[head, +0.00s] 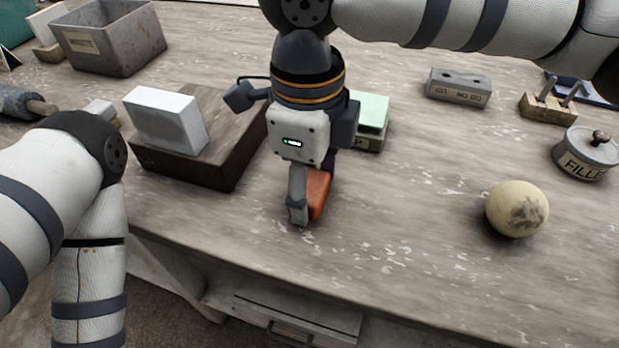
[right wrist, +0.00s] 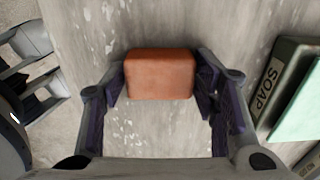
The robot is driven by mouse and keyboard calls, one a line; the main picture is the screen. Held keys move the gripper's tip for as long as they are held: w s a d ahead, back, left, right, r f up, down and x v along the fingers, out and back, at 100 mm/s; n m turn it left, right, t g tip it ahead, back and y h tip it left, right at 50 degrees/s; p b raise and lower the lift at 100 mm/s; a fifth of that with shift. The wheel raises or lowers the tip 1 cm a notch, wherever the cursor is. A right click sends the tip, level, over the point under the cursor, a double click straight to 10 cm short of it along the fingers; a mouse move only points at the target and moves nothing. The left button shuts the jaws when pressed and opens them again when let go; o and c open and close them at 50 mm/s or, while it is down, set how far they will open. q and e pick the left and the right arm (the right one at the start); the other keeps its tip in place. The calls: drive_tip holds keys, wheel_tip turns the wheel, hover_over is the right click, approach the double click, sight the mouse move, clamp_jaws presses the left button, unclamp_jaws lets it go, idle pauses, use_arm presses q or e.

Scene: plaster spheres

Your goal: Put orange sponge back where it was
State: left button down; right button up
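The orange sponge (head: 317,190) is a small block at the front part of the table, partly hidden by my right gripper (head: 306,205) in the head view. In the right wrist view the sponge (right wrist: 160,75) sits between the two fingers of my right gripper (right wrist: 160,85), with a pad against each side. I cannot tell whether it touches the tabletop. My left gripper (right wrist: 58,72) shows at the left edge of the right wrist view, beyond the table edge, its fingers apart and empty. In the head view only its arm shows.
A dark wooden block (head: 225,165) carrying a white block (head: 168,120) stands left of my right gripper. The box labelled SOAP (right wrist: 280,85) with a mint-green block (head: 370,110) stands just behind. A plaster sphere (head: 517,209) is at right. The front right table is clear.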

sight(308, 185)
use_arm(q)
drive_tip(key=shift+s, duration=0.1)
use_arm(e)
drive_tip(key=shift+o, duration=0.5)
use_arm(q)
drive_tip(key=shift+w+r+t+p, duration=0.4)
drive_tip(key=shift+w+r+p, duration=0.5)
drive_tip(key=shift+w+r, duration=0.25)
use_arm(e)
wheel_tip(308, 185, up, 12)
drive_tip(key=shift+a+r, duration=0.1)
